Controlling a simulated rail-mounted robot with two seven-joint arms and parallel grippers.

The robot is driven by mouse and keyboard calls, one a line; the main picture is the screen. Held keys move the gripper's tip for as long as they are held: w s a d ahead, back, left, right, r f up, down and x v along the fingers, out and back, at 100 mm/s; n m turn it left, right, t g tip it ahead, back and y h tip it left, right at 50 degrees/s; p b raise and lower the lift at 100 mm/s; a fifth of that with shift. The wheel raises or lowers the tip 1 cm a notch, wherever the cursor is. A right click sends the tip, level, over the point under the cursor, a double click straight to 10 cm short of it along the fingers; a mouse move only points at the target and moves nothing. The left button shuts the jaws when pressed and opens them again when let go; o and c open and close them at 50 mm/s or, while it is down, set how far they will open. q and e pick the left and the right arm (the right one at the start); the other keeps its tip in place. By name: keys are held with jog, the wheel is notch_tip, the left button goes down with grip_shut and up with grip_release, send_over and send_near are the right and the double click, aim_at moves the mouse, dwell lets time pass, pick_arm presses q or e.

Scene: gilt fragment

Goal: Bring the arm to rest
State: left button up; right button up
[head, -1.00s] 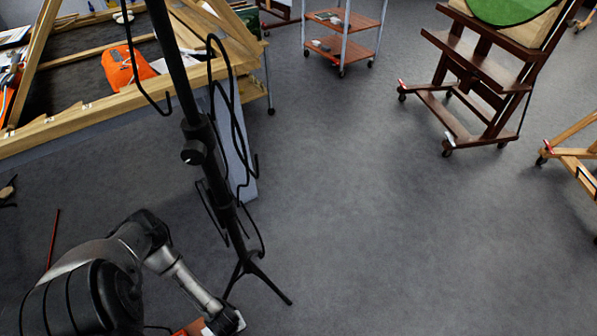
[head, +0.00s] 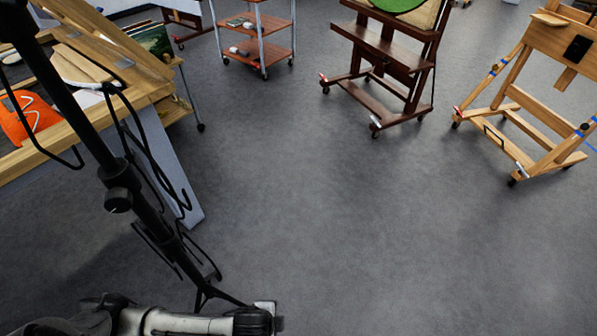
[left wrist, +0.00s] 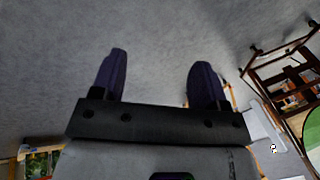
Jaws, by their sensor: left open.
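My left arm (head: 165,322) comes in along the bottom left of the head view, low in front of the black stand. Its gripper fingers are not clearly visible there. In the left wrist view my left gripper (left wrist: 158,82) shows two dark fingers set well apart, with nothing between them. Only grey floor shows beyond the fingertips. My right arm and gripper are in neither view.
A black stand (head: 118,196) with hanging cables rises close by at the left. Behind it is a wooden table (head: 70,140) with an orange bag (head: 28,118). A trolley (head: 262,50), a dark easel (head: 385,70) and a light easel (head: 525,100) stand farther off. The middle floor is clear.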

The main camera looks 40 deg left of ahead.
pick_arm(q)
notch_tip(320, 180, up, 18)
jog(key=n+t+h+p, duration=0.1)
jog(key=n+t+p, duration=0.1)
jog(key=n+p, duration=0.5)
jog(key=s+r+n+g+p, duration=0.2)
jog(key=s+r+p, duration=0.3)
jog(key=s+p, duration=0.3)
notch_tip(320, 180, up, 37)
jog(key=w+p, duration=0.1)
jog(key=p, duration=3.6)
jog(key=shift+a+m+p, duration=0.3)
jog(key=shift+p, duration=0.1)
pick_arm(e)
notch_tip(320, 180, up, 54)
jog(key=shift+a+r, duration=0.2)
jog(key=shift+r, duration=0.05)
pick_arm(q)
jog(key=shift+f, duration=0.15)
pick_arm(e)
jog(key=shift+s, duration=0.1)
